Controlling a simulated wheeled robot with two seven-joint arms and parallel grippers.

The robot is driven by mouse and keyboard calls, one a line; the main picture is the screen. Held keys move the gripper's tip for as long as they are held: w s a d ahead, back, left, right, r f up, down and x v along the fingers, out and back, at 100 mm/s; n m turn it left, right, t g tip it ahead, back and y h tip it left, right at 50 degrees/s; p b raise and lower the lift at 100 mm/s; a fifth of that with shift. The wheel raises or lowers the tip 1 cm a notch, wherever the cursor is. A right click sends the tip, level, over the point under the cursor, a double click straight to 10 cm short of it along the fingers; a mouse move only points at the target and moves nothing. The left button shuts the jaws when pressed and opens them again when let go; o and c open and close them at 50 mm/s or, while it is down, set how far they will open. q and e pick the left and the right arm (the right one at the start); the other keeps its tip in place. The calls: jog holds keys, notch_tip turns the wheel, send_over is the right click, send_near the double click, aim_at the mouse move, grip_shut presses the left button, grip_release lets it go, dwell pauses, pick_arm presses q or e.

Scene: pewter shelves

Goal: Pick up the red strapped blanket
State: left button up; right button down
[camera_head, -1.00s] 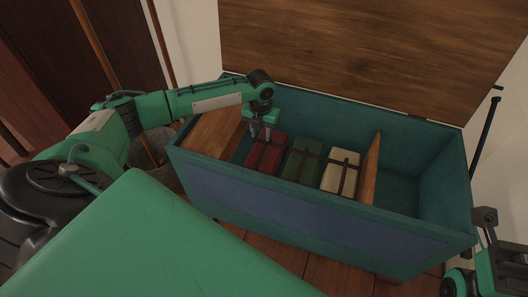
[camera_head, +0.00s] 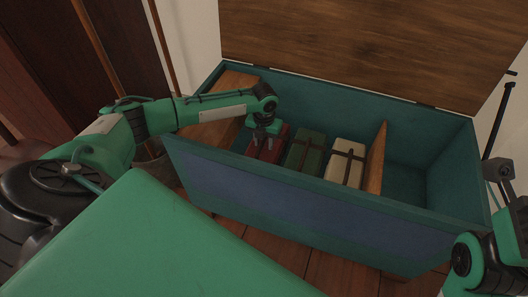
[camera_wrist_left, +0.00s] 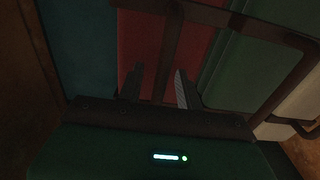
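The red strapped blanket (camera_head: 268,146) lies at the left of a row of three blankets inside the blue-green chest (camera_head: 290,200). It also shows in the left wrist view (camera_wrist_left: 196,62), with a dark strap (camera_wrist_left: 168,60) running along it. My left gripper (camera_head: 262,140) is down over the red blanket and hides part of it. In the left wrist view, its two fingers (camera_wrist_left: 160,86) stand apart on either side of the strap. I cannot tell whether they touch it. My right gripper is not clearly seen; only parts of my right arm show at the right edge.
A green strapped blanket (camera_head: 306,151) and a cream strapped blanket (camera_head: 346,162) lie to the right of the red one. A wooden divider (camera_head: 376,158) stands beyond them, with an empty compartment (camera_head: 408,182) to its right. The wooden lid (camera_head: 370,45) is up.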

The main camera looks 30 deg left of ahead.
pick_arm(q)
grip_shut()
jog(key=shift+r, duration=0.1)
dwell(1.3)
